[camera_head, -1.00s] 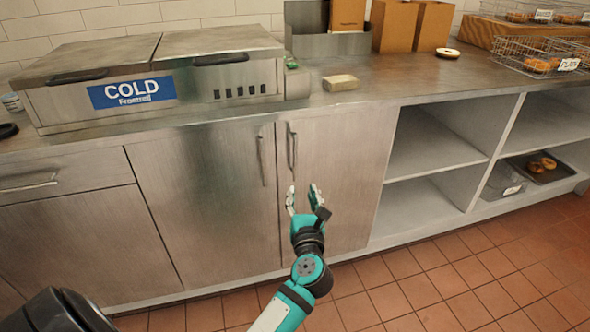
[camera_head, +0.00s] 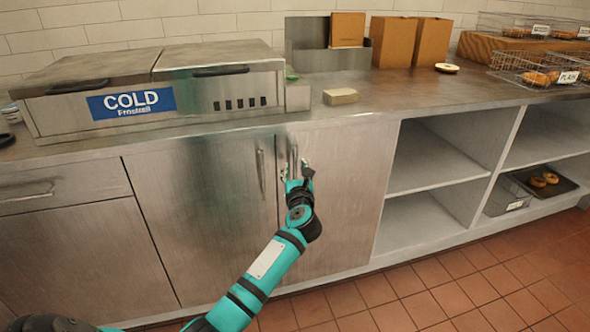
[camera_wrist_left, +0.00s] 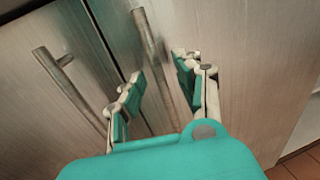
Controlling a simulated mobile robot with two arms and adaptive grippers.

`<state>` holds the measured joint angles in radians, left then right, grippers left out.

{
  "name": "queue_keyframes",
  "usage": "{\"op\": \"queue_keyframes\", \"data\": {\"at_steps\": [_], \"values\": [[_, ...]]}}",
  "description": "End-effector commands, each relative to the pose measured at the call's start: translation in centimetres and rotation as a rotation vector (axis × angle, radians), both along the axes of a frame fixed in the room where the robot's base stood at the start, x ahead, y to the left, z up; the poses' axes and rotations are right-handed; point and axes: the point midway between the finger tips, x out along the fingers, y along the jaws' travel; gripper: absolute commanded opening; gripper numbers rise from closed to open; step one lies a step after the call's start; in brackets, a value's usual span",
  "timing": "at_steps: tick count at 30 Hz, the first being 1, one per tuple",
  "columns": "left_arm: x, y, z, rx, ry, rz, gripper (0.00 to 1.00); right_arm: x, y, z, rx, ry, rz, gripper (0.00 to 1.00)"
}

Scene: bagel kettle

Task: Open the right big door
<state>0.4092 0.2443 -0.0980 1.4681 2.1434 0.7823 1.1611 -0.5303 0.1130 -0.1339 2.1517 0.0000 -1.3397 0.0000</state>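The right big door (camera_head: 340,200) is a brushed-metal cabinet door under the counter, and it is closed. Its vertical bar handle (camera_head: 293,158) is near the door's left edge; it also shows in the left wrist view (camera_wrist_left: 148,42). My left gripper (camera_head: 295,169) is at this handle, with its fingers apart. In the left wrist view the open fingers (camera_wrist_left: 162,68) are on either side of the bar's line; whether they touch it I cannot tell. The lower part of the handle is partly hidden by the gripper. My right gripper is not in view.
The neighbouring left door (camera_head: 205,220) is closed, with its own bar handle (camera_head: 261,174) close by. Open shelves (camera_head: 430,180) are to the right. A cold unit (camera_head: 150,85) and a beige block (camera_head: 341,96) stand on the counter. The tiled floor (camera_head: 450,290) in front is clear.

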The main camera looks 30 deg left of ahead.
Motion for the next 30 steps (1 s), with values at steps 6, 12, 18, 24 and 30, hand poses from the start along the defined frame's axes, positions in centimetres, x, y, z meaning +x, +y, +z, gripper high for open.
{"op": "queue_keyframes", "data": {"at_steps": [6, 12, 18, 24, 30], "values": [[1.29, 0.99, -0.03, 0.0, 0.0, 0.0, 0.34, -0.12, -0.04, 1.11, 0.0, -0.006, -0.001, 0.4], [1.38, 1.07, -0.01, -0.001, 0.001, 0.0, 0.34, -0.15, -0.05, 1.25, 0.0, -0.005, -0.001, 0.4], [1.36, 1.07, -0.01, -0.001, 0.001, 0.0, 0.19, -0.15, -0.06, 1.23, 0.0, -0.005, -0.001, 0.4], [1.35, 1.06, -0.02, -0.001, 0.001, 0.0, 0.0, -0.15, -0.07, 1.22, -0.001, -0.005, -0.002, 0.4], [1.34, 1.06, -0.03, -0.001, 0.001, 0.0, 0.0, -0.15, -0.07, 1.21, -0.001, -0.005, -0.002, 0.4]]}}
